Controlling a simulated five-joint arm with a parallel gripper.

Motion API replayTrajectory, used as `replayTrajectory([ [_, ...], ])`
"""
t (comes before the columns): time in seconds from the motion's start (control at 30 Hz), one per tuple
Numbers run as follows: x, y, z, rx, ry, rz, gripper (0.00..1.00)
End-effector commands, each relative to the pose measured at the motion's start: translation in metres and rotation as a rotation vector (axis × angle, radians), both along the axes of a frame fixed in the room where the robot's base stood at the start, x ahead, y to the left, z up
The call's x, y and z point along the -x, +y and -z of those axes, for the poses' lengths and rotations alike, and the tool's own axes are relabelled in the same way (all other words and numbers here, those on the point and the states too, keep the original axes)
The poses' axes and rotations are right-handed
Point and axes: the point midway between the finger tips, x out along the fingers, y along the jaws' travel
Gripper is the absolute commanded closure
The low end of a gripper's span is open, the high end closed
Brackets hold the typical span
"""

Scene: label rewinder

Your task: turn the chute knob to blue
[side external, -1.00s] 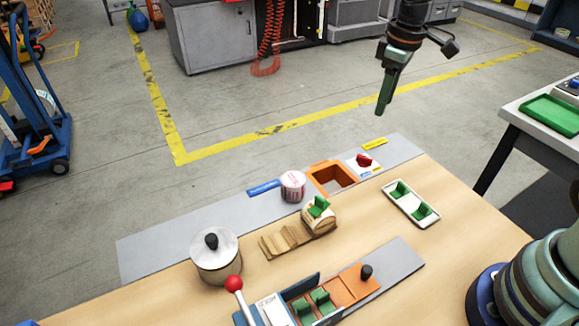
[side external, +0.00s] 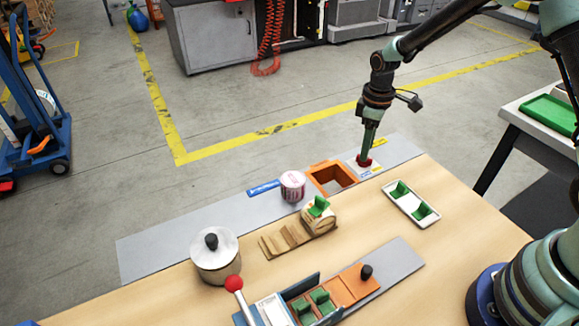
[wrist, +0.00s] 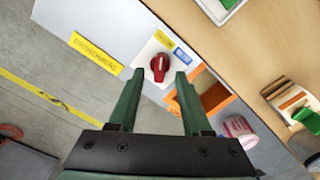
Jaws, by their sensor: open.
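The red chute knob (wrist: 160,66) sits on a white plate (wrist: 147,52) with a yellow label (wrist: 165,40) and a blue label (wrist: 182,56) beside it. In the wrist view its white pointer line runs up and down the picture, and I cannot tell clearly which label it marks. My gripper (wrist: 157,75) is open, with its two green fingertips on either side of the knob. In the side external view my gripper (side external: 365,157) points down at the knob (side external: 364,163) and partly hides it. I cannot tell whether the fingers touch it.
An orange-framed square opening (side external: 331,178) is just left of the knob plate. A pink and white roll (side external: 292,186), a wooden block with a green clip (side external: 319,215) and a tray with green pieces (side external: 411,204) stand nearby. A lidded metal pot (side external: 215,256) is farther left.

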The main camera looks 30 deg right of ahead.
Motion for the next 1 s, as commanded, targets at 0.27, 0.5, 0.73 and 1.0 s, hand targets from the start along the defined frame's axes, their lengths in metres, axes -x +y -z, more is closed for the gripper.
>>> replayTrajectory([
  [0.27, 0.000, 0.000, 0.024, 0.000, 0.000, 0.000, 0.51],
  [0.5, 0.000, 0.000, 0.025, 0.000, -0.001, 0.000, 0.51],
  [0.73, 0.000, 0.000, 0.025, 0.000, -0.001, 0.000, 1.00],
  [1.0, 0.000, 0.000, 0.024, 0.000, -0.001, 0.015, 1.00],
])
